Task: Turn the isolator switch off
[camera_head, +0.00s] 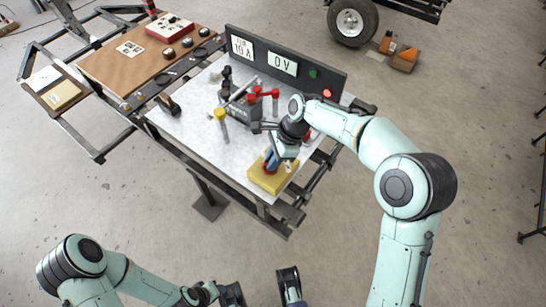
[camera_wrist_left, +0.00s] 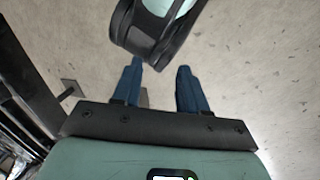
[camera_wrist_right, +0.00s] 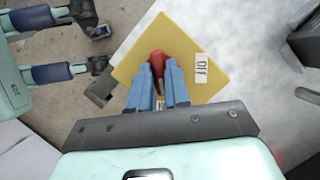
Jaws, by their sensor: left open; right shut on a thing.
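The isolator switch is a yellow box (camera_head: 262,183) with a red handle (camera_wrist_right: 156,62) on top, at the front right corner of the grey table. It also shows in the right wrist view (camera_wrist_right: 190,35), where a white label (camera_wrist_right: 201,68) with dark letters like OFF lies right of the handle. My right gripper (camera_head: 270,160) points down over the box. Its blue fingers are shut on the red handle, which they partly hide. My left gripper (camera_wrist_left: 157,78) is open and empty, away from the switch, over the floor.
A dark panel (camera_head: 320,72) with white signs reading 10 A and 0 V, a green lamp (camera_head: 313,73) and a red lamp (camera_head: 327,93) stands at the table's back. A grey device with red handles (camera_head: 252,98) and a yellow-capped post (camera_head: 220,114) stand left of my right gripper.

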